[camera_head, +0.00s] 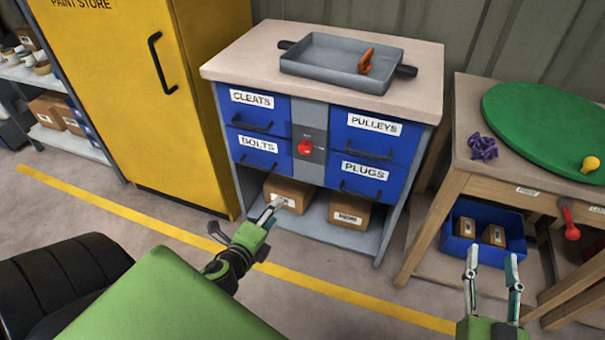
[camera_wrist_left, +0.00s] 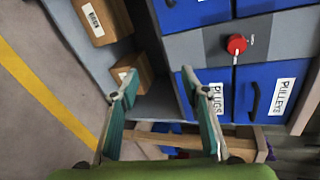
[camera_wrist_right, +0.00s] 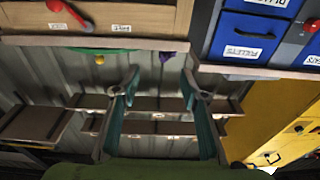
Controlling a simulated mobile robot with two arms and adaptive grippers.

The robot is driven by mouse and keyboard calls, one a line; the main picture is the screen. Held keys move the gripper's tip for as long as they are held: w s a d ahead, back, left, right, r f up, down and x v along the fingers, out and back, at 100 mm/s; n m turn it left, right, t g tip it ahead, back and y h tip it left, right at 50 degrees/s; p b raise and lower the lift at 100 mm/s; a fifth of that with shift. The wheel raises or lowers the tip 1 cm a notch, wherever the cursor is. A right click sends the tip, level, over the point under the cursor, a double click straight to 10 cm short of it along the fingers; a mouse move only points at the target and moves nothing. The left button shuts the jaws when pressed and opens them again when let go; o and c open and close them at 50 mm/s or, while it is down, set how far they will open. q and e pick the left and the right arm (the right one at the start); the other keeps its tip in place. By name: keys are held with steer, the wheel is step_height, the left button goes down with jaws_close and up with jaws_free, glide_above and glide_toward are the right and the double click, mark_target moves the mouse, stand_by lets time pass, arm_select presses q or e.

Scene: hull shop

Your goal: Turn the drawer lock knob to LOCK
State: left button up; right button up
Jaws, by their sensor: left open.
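The red lock knob (camera_head: 306,147) sits on a grey panel between the blue drawers of the workbench cabinet (camera_head: 225,70). Its markings are too small to read. It also shows in the left wrist view (camera_wrist_left: 236,44), above and right of the fingertips. My left gripper (camera_head: 273,207) is open and empty, below and left of the knob, in front of the lower shelf and apart from the knob. My right gripper (camera_head: 493,262) is open and empty at the lower right, in front of the wooden table. The right wrist view shows its spread fingers (camera_wrist_right: 160,78).
The drawers are shut. A grey tray (camera_head: 325,78) with an orange object stands on the cabinet top. Cardboard boxes (camera_head: 348,211) lie on its lower shelf. A yellow cabinet (camera_head: 110,95) stands left; a wooden table (camera_head: 470,165) with a green disc stands right. Floor in front is clear.

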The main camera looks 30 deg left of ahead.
arm_select(q)
step_height(320, 180, up, 11)
steer(key=w+d+m+t+b, duration=0.1)
steer(key=w+m+t+b, duration=0.1)
steer(key=m+t+b, duration=0.25)
glide_toward(303, 151)
steer(key=r, duration=0.1)
steer(key=shift+g, duration=0.35)
steer(key=w, duration=0.2)
steer(key=w+a, duration=0.1)
steer(key=w, duration=0.4)
steer(key=shift+w+a+f, duration=0.1)
steer(key=shift+w+a, duration=0.15)
steer(key=shift+w, duration=0.7)
arm_select(e)
steer(key=s+r+t, duration=0.3)
steer(key=s+r, duration=0.1)
steer(key=r, duration=0.4)
steer(key=s+d+r+t+y, duration=0.1)
steer(key=s+r+t, duration=0.2)
steer(key=r, duration=0.5)
steer(key=shift+s+r+y, duration=0.2)
steer(key=shift+s+y, duration=0.1)
steer(key=shift+s, duration=0.05)
arm_select(q)
steer(key=c, duration=1.1)
